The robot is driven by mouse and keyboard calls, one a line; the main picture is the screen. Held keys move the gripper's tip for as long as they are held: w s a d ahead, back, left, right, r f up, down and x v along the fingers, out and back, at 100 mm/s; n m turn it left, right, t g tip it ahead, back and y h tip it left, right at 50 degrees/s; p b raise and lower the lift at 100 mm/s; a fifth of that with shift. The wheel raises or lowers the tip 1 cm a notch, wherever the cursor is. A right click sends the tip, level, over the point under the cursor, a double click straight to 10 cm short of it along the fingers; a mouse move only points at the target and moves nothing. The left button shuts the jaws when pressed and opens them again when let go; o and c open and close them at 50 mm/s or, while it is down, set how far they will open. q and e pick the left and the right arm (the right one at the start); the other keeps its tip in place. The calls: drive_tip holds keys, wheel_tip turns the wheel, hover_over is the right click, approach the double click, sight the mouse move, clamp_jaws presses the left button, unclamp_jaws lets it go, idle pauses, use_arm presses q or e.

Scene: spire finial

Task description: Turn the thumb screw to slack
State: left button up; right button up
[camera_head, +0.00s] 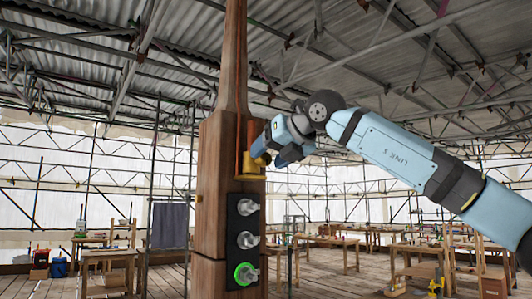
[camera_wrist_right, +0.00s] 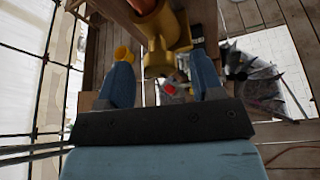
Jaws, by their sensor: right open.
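A brass fitting (camera_head: 250,168) sits on the face of the wooden spire post (camera_head: 213,160), around the foot of an orange-brown rod (camera_head: 240,135). A small brass knob, seemingly the thumb screw (camera_head: 263,159), sticks out on its right, partly hidden by my right gripper (camera_head: 272,153). In the right wrist view the brass fitting (camera_wrist_right: 158,58) lies ahead of and between the blue fingers of my right gripper (camera_wrist_right: 163,78). The fingers are apart, and I cannot tell whether they touch brass. A yellow piece (camera_wrist_right: 123,53) shows by the left finger's tip. My left gripper is not in view.
A black panel (camera_head: 244,240) with three silver knobs is on the post below the fitting; the lowest knob has a green ring (camera_head: 245,274). Workbenches (camera_head: 110,255) stand behind on the plank floor. Scaffold poles surround the place. The air right of the post, below my arm, is clear.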

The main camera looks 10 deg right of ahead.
drive_tip(key=shift+x, duration=0.85)
drive_tip(key=c, duration=0.9)
